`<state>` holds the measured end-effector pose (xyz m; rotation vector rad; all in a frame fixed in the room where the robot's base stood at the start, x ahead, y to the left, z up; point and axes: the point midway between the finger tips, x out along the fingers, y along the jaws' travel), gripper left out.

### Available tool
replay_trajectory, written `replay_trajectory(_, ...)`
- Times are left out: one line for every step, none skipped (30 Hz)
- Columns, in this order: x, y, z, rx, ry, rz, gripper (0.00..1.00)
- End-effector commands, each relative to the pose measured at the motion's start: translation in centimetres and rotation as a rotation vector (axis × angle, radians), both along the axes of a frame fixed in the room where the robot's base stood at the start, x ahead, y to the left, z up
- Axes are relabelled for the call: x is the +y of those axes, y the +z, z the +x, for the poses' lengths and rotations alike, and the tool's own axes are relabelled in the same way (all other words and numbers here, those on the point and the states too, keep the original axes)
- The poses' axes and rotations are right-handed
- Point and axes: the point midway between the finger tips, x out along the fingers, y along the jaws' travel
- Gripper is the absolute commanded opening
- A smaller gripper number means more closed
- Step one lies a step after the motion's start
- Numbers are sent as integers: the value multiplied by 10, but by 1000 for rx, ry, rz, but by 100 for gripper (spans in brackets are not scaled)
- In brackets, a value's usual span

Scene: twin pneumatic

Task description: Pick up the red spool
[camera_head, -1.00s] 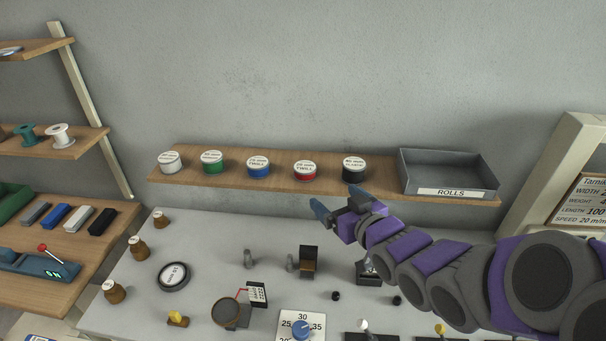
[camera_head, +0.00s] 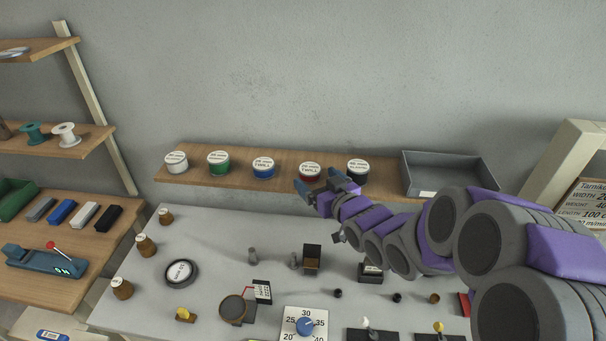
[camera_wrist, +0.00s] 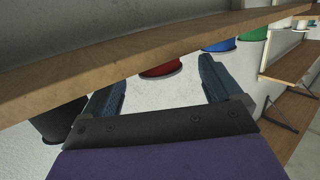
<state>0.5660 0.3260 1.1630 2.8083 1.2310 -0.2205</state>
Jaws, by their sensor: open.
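The red spool (camera_head: 311,169) has a white labelled top and stands on the wooden wall shelf, between the blue spool and the black spool. My gripper (camera_head: 316,181) is in front of it at the shelf's front edge and hides part of its lower side. In the wrist view the red spool (camera_wrist: 161,69) shows beyond and between the two blue-grey fingers of my gripper (camera_wrist: 161,74). The fingers are spread apart and nothing is held between them. I cannot tell whether a finger touches the spool.
The blue spool (camera_head: 263,168) and black spool (camera_head: 357,170) flank the red one; green (camera_head: 218,162) and white (camera_head: 176,162) spools stand farther left. A grey tray (camera_head: 420,183) sits at the shelf's right end. The worktable (camera_head: 215,255) below holds jars, a dial and small fittings.

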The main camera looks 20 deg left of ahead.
Motion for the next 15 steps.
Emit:
replay_trajectory(3, -1, 6, -2, -2, 3, 92)
replay_trajectory(4, -2, 9, -2, -2, 3, 92)
replay_trajectory(7, -2, 11, -2, -1, 4, 92)
replay_trajectory(10, -2, 13, -2, -1, 4, 92)
replay_trajectory(12, -3, 14, -2, -1, 2, 92)
replay_trajectory(15, -3, 15, -1, -1, 1, 92)
replay_trajectory(17, -3, 16, -2, -2, 0, 92)
replay_trajectory(20, -4, 17, -2, -2, -1, 92)
replay_trajectory(24, -4, 17, -3, 0, -3, 92)
replay_trajectory(26, -4, 18, -4, 0, -3, 92)
replay_trajectory(29, -4, 19, -4, 0, -4, 92)
replay_trajectory(34, -5, 21, -5, 0, -5, 92)
replay_trajectory(38, -6, 23, -6, 1, -5, 92)
replay_trajectory(42, -6, 25, -5, 0, -7, 92)
replay_trajectory(48, -8, 28, -3, 2, -8, 92)
